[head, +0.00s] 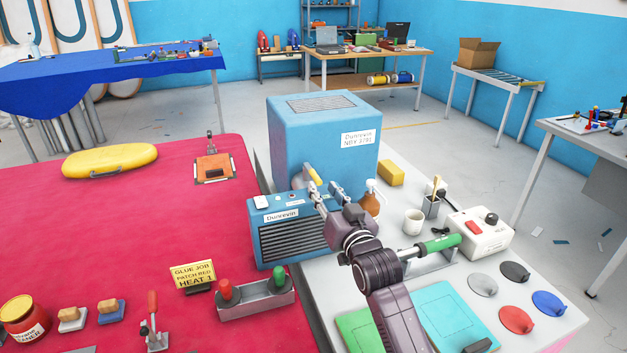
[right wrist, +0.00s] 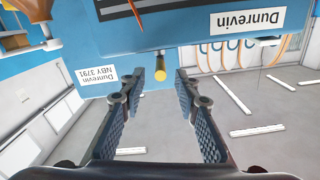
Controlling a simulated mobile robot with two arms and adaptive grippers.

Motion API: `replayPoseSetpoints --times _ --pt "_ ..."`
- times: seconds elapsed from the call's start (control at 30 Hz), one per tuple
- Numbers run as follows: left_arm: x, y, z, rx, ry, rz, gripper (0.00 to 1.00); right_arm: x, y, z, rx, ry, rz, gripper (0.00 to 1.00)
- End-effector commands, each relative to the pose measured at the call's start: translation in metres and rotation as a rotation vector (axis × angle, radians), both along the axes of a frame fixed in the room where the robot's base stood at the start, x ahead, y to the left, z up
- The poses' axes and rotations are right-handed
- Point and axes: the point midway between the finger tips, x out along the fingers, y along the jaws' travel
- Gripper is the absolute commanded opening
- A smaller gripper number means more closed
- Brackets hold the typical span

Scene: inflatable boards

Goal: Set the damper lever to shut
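A small blue Dunrevin unit (head: 292,240) with a dark grille stands beside a larger blue cabinet (head: 305,130). A short yellow-tipped lever (head: 314,176) shows above the small unit, partly hidden by my right gripper (head: 323,186). In the right wrist view, which looks upside down, the yellow lever end (right wrist: 160,70) lies in the gap between the fingertips of my right gripper (right wrist: 160,82). The fingers are apart and do not visibly touch it. Lever markings cannot be read. My left gripper is not in view.
On the white bench are a brown bottle (head: 369,203), a white mug (head: 413,222), a white heat box (head: 480,232), a green-handled tool (head: 440,243) and coloured discs (head: 515,320). The red table (head: 120,230) has open room left of the small unit.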

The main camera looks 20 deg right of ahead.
Motion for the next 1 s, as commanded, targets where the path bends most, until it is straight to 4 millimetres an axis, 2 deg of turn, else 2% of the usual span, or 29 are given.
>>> replayPoseSetpoints --times 0.3,0.5,0.93,1.0 --pt "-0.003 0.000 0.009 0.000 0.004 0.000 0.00 0.044 0.002 0.003 0.000 0.000 0.001 0.29" --pt "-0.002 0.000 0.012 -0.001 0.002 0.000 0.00 0.063 0.003 0.002 -0.001 0.001 0.001 0.29" --pt "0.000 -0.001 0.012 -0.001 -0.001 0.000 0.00 0.071 0.003 0.001 -0.001 0.001 0.001 0.29" --pt "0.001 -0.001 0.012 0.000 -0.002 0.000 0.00 0.070 0.003 0.001 -0.001 0.001 0.001 0.23"
